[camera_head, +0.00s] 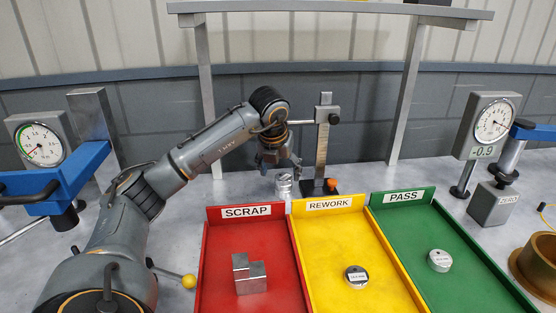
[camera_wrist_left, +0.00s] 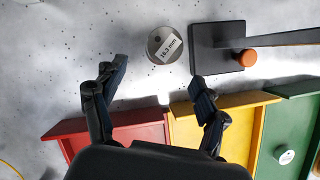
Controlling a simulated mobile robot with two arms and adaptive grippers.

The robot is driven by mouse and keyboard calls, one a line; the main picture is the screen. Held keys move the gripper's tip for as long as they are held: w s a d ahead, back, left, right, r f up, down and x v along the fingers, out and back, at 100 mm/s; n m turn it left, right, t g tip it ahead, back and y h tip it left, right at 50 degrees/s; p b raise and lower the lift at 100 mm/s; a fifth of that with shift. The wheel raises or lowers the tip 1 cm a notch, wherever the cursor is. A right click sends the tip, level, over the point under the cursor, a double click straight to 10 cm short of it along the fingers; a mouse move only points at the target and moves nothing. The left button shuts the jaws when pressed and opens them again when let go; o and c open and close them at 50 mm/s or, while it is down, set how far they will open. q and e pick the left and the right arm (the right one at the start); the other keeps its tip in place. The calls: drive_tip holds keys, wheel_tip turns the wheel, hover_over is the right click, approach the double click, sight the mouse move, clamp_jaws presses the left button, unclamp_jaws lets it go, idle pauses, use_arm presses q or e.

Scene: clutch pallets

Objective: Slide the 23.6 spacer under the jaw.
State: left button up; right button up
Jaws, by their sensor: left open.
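A round silver spacer (camera_head: 284,184) stands on the grey bench behind the trays. In the left wrist view its top (camera_wrist_left: 167,45) has a white label that seems to read 16.3 mm. I cannot read a 23.6 label on any spacer. A height gauge (camera_head: 322,150) with a graduated column, dark base and orange knob stands just right of it. Its side arm, perhaps the jaw, reaches left near the top of the column. My left gripper (camera_head: 279,166) is open and empty above the spacer; in the wrist view its fingertips (camera_wrist_left: 157,78) point towards it without touching. My right gripper is out of view.
A red SCRAP tray (camera_head: 218,260) holds a stepped metal block (camera_head: 249,275). A yellow REWORK tray (camera_head: 310,240) and a green PASS tray (camera_head: 410,222) each hold a labelled puck. Dial gauges stand left (camera_head: 38,140) and right (camera_head: 490,125). A shelf frame (camera_head: 405,95) spans behind.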

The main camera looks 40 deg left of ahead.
sight(281, 181)
use_arm(q)
drive_tip(key=x, duration=0.8)
drive_tip(key=shift+r, duration=0.1)
clamp_jaws()
